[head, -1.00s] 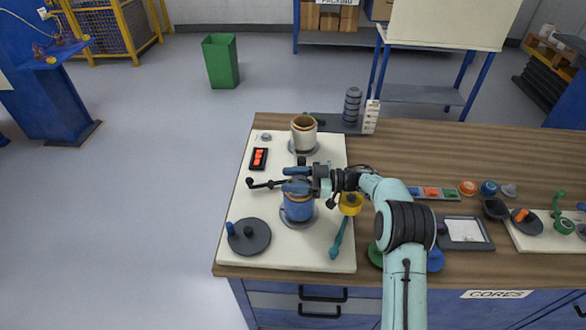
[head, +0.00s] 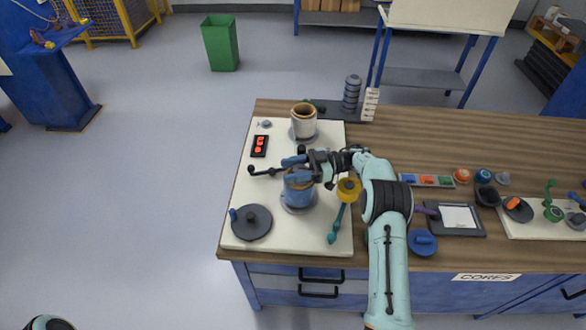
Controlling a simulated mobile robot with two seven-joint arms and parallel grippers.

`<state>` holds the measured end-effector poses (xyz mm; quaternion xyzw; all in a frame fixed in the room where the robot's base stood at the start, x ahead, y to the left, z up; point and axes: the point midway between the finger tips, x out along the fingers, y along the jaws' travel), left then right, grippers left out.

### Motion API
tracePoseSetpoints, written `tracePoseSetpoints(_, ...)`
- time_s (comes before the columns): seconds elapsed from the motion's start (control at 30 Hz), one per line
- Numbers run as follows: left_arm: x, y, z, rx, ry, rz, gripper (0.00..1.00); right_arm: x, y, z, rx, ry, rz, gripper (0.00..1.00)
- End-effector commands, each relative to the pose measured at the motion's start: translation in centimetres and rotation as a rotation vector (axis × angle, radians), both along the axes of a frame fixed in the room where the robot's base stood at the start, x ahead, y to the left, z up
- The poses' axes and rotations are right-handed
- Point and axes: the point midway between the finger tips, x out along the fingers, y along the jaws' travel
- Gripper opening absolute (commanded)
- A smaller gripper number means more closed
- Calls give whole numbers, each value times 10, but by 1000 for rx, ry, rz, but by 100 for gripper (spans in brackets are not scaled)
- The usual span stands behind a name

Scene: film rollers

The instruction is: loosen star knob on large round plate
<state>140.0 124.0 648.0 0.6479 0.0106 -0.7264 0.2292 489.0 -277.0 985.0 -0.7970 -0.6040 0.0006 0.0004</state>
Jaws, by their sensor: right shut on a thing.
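My right gripper (head: 296,167) comes in from the right, with its blue fingers at the top of a blue roll (head: 298,193). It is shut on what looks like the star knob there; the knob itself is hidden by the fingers. The blue roll stands upright on a round grey plate (head: 300,209), whose rim shows below it. My left gripper is not in view.
A dark round disc (head: 252,224) with a blue peg lies on the white board (head: 300,236). A cream roll (head: 304,120) stands behind. A black lever (head: 265,171), a red-button box (head: 260,146) and a teal-handled yellow tool (head: 348,190) are near my gripper.

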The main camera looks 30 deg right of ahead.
Motion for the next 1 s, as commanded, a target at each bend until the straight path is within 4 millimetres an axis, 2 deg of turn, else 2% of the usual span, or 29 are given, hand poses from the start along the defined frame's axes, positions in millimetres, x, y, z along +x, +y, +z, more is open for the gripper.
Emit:
tracePoseSetpoints(0.03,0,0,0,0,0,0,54,1,1,3,3,-8,0,62)
tracePoseSetpoints(0.07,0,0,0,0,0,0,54,1,1,3,3,-7,0,72)
tracePoseSetpoints(0.1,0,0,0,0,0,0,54,1,1,3,2,-7,0,73)
tracePoseSetpoints(0.33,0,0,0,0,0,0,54,0,0,1,1,-3,0,73)
tracePoseSetpoints(0.47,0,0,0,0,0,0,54,0,0,8,0,-4,0,73)
tracePoseSetpoints(0.67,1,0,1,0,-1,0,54,0,0,43,-1,-9,0,73)
tracePoseSetpoints(1.0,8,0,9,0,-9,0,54,1,1,130,-1,-10,1,73)
